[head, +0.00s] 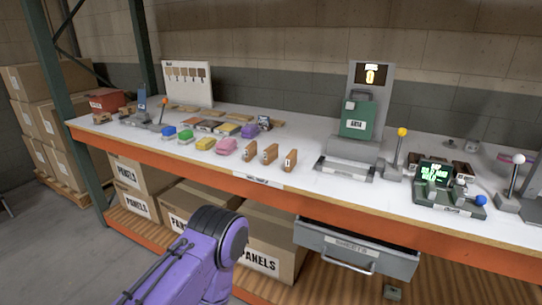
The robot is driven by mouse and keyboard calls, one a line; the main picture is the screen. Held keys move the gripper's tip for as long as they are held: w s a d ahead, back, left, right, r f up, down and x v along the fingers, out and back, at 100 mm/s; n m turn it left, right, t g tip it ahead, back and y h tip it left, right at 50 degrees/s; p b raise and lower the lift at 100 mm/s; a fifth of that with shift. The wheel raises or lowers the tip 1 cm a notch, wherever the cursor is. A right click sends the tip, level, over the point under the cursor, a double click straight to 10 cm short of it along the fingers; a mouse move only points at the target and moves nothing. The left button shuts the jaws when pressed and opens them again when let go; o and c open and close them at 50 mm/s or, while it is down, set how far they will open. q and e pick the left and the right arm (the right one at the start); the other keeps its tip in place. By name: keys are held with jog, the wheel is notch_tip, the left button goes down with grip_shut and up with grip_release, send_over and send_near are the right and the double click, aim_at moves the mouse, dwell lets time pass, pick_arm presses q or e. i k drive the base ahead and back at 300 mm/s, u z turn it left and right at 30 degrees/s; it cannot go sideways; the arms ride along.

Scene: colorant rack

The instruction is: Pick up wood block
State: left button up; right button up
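Three small wooden blocks stand upright in a row near the front edge of the white shelf top. The left wood block (250,150), the middle wood block (270,153) and the right wood block (290,160) each bear a small pale label, too small to read. They stand apart from one another. Neither of my grippers shows. Only a purple link of my arm is in view at the bottom, below and in front of the shelf.
Colored blocks, including a pink one (226,146), stand left of the wood blocks. A grey machine with a green container (357,119) and a lever (401,145) stand right. A drawer (355,249) juts out below the orange shelf edge (180,149).

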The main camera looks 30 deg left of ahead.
aim_at(270, 154)
jog(key=k, duration=0.5)
jog(key=u, duration=1.1)
jog(key=i, duration=1.55)
jog(key=z, duration=0.85)
